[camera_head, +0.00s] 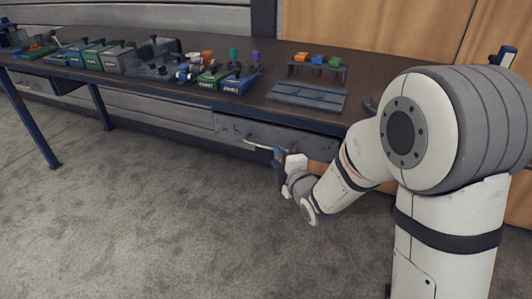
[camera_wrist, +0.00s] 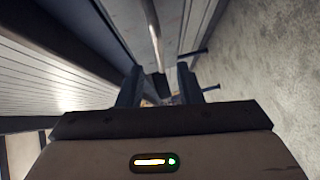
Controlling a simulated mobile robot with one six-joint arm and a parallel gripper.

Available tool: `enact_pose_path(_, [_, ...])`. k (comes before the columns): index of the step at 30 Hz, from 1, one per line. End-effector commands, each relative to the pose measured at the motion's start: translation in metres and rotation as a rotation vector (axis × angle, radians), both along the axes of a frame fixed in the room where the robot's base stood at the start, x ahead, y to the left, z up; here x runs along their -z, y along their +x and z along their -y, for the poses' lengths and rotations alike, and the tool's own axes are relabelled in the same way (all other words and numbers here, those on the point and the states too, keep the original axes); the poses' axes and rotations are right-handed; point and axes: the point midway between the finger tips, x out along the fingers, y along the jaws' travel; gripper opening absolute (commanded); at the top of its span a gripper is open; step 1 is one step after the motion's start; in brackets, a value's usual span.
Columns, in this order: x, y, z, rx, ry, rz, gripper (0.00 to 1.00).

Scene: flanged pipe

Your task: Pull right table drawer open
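The right table drawer (camera_head: 232,126) is a grey front under the table's front edge, with no open gap visible above it. Its pale bar handle (camera_head: 257,146) runs along the front, and its right part is hidden by my gripper. My gripper (camera_head: 277,153) is at the handle's right end, close to the drawer front. In the wrist view my gripper's two dark fingers (camera_wrist: 159,86) stand apart. A pale bar, seemingly the handle (camera_wrist: 152,30), runs down toward the gap between them. I cannot tell whether the fingers touch it.
The dark table (camera_head: 375,70) holds several bins (camera_head: 240,80), a small rack (camera_head: 317,69) and a grey plate (camera_head: 306,96). A second drawer (camera_head: 36,82) is at the far left.

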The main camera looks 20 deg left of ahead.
Motion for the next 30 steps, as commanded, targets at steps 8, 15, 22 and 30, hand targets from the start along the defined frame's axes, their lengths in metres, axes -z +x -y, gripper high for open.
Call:
enact_pose_path(8, [0.007, 0.029, -0.035, -0.013, 0.000, -0.001, 0.32])
enact_pose_path(15, [0.009, 0.046, -0.052, -0.016, 0.002, -0.001, 0.32])
enact_pose_path(22, [0.009, 0.048, -0.055, -0.016, 0.001, -0.002, 0.32])
enact_pose_path(30, [0.009, 0.048, -0.055, -0.017, 0.001, -0.002, 0.17])
